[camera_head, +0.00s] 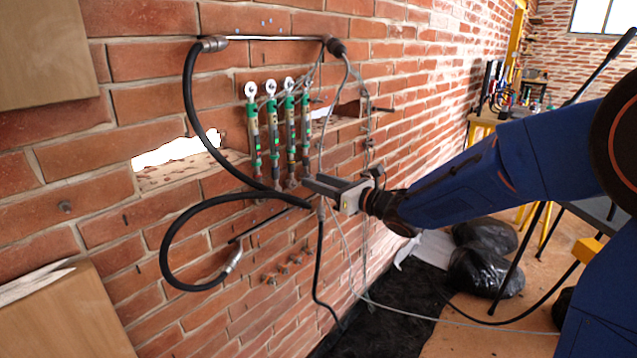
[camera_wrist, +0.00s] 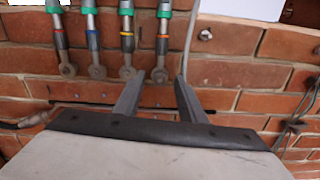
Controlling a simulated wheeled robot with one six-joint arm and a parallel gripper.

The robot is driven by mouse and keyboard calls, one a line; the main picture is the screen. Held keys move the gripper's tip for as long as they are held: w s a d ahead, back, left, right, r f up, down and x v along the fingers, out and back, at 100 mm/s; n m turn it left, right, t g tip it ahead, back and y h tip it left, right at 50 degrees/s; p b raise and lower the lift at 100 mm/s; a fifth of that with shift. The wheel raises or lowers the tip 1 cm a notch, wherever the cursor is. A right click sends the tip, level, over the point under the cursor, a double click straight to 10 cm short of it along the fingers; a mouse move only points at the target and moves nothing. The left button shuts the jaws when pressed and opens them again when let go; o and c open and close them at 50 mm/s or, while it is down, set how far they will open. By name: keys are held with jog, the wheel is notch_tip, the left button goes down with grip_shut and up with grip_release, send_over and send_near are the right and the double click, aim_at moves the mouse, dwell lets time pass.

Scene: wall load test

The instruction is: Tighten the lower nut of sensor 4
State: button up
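Several slim sensors hang side by side on the brick wall, with green fittings and grey lower ends. The rightmost sensor (camera_head: 305,130), probably sensor 4 though no number is readable, also shows in the wrist view (camera_wrist: 163,32) with an orange band. Its lower eye or nut (camera_wrist: 160,75) appears between my fingertips in the wrist view, below the sensor body. My gripper (camera_wrist: 160,78) is open, its two fingers apart with nothing held. In the head view, my gripper (camera_head: 309,183) is near the sensors' lower ends at the right. I cannot tell whether it touches the nut.
A thick black hose (camera_head: 165,245) loops left of and below the sensors. Thin grey cables (camera_head: 367,120) hang to the right. A hole (camera_head: 175,152) opens in the wall at left. Black bags (camera_head: 485,270) lie on the floor at right, near a cluttered workbench (camera_head: 490,118).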

jog(key=shift+w+a, duration=0.1)
jog(key=shift+a, duration=0.05)
jog(key=shift+c, duration=0.6)
grip_shut()
